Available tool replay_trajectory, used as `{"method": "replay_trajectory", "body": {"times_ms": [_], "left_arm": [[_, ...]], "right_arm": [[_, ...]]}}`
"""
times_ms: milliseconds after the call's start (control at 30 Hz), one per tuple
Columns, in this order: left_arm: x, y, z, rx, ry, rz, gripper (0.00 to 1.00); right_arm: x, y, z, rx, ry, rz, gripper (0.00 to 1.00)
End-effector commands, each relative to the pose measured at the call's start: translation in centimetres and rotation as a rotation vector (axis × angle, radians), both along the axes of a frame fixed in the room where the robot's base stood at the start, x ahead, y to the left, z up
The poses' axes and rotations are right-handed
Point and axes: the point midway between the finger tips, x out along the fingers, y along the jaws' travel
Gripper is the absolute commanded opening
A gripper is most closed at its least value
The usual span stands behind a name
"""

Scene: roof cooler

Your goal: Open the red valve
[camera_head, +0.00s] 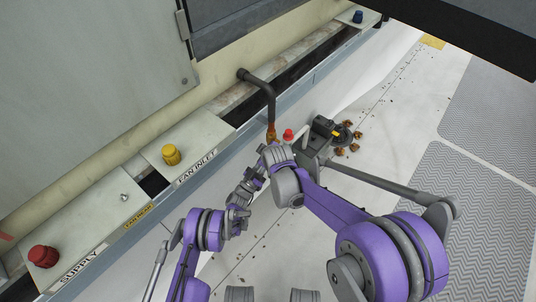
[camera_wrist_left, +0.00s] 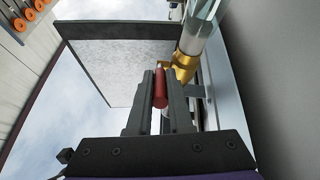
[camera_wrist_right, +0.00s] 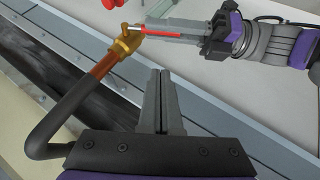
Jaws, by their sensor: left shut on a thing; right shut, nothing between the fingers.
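The red valve handle (camera_wrist_right: 160,32) is a slim bar on a brass valve body (camera_wrist_right: 125,42) at the end of a dark bent pipe (camera_wrist_right: 52,120). In the left wrist view, the handle (camera_wrist_left: 160,88) sits between the fingers of my left gripper (camera_wrist_left: 161,78), which is shut on it, with the brass valve (camera_wrist_left: 184,64) just to the right. My right gripper (camera_wrist_right: 163,76) is shut and empty, apart from the handle and beside the pipe. In the head view, the pipe (camera_head: 270,95) bends down toward the valve, and my arms hide the handle.
A ledge along the wall carries a yellow knob (camera_head: 171,154), a red knob (camera_head: 43,256) and a blue knob (camera_head: 358,17). Another small red piece (camera_head: 288,134) shows near the valve.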

Motion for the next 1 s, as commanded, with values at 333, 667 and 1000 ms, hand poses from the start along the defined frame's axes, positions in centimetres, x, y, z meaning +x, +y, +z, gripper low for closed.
{"method": "replay_trajectory", "body": {"times_ms": [333,667,1000], "left_arm": [[0.0,-0.1,0.0,-0.001,0.001,0.0,0.0],[0.0,-0.1,0.0,-0.001,0.001,0.0,0.0],[0.0,-0.1,0.0,-0.001,0.001,0.0,0.0]], "right_arm": [[3.6,0.2,-5.0,0.0,0.001,-0.004,0.0],[4.2,-0.8,-6.9,0.001,0.001,-0.002,0.0],[4.2,-0.9,-7.3,0.001,0.001,-0.002,0.0]]}}
